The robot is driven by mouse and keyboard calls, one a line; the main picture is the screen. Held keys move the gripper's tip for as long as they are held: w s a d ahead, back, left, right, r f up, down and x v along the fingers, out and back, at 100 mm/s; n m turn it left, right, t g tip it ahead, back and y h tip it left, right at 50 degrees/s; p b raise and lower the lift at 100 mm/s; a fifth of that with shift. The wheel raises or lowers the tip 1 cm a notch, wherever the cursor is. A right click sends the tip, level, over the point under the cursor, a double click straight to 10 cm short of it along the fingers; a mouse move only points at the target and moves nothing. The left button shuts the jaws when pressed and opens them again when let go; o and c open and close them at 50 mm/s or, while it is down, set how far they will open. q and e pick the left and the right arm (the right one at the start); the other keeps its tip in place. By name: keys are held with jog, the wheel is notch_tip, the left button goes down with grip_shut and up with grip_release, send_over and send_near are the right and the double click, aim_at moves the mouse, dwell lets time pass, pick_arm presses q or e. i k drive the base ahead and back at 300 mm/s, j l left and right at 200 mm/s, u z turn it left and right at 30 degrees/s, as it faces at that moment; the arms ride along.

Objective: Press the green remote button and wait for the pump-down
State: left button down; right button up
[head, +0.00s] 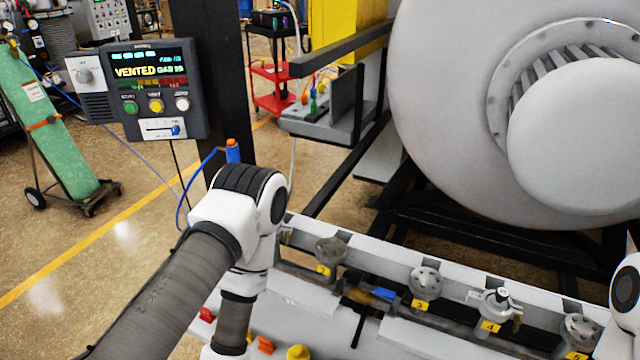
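The remote panel (196,118) is a dark box on a black post at the upper left. Its display (150,70) reads "VENTED" with smaller text beside it. The green button (130,107) sits at the left of a row, beside a yellow button (156,106) and a white button (182,104). Nothing touches the buttons. My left arm comes in from the bottom left, bends below the panel and runs down out of the bottom edge, so its gripper is out of view. Only a link of my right arm shows at the right edge; its gripper is out of view.
The large grey furnace vessel (440,120) fills the upper right. A rail with numbered valves (425,283) lies in front of it. A green cylinder (60,140) stands on a cart at the left. A blue cable (183,205) hangs near my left arm.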

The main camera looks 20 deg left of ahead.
aim_at(130, 107)
jog(key=u, duration=1.6)
